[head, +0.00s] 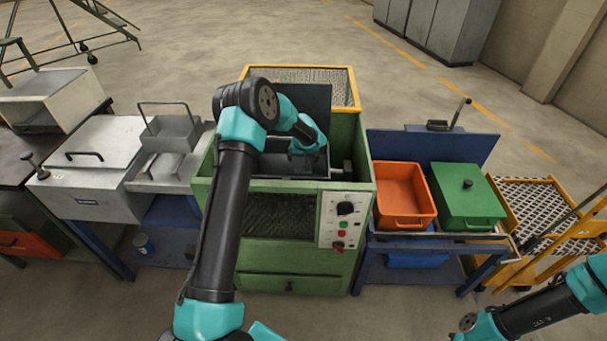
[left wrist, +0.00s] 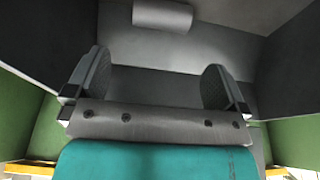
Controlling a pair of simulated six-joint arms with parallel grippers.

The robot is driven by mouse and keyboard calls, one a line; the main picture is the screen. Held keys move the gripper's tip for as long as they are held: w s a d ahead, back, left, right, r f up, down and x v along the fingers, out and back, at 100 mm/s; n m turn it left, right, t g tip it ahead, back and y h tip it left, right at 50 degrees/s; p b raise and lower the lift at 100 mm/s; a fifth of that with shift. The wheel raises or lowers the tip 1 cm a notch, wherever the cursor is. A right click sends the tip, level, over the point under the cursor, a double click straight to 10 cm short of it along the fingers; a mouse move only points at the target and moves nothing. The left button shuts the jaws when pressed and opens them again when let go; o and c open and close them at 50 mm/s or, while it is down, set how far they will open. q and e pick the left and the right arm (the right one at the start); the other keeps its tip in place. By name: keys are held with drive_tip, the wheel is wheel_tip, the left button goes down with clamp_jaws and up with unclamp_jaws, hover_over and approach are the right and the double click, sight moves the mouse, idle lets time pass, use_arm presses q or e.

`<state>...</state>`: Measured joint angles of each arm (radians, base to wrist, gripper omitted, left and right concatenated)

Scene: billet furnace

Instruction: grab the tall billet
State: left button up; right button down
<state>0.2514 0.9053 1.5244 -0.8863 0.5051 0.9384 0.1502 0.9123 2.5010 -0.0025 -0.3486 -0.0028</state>
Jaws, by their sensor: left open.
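A light grey cylinder, which looks like the billet (left wrist: 162,15), shows at the top of the left wrist view. It lies crosswise in that picture on a grey surface; whether it is the tall one I cannot tell. My left gripper (left wrist: 154,78) is open and empty, its two fingers spread apart, with the cylinder beyond the fingertips and not touched. In the head view my left gripper (head: 308,160) is inside the opening of the green furnace (head: 280,282), and the billet cannot be made out there.
The furnace's dark walls surround the gripper closely. A control panel (head: 343,220) is on its front. To the right stand an orange bin (head: 404,212) and a green lidded box (head: 468,210). Grey metal boxes (head: 95,185) stand left. Part of my right arm shows at bottom right.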

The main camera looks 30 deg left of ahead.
sight(303, 170)
use_arm(q)
drive_tip(key=shift+x, duration=2.05)
drive_tip(key=shift+x, duration=2.55)
drive_tip(key=shift+c, duration=0.2)
drive_tip(key=shift+a+r, duration=0.1)
drive_tip(key=c, duration=1.2)
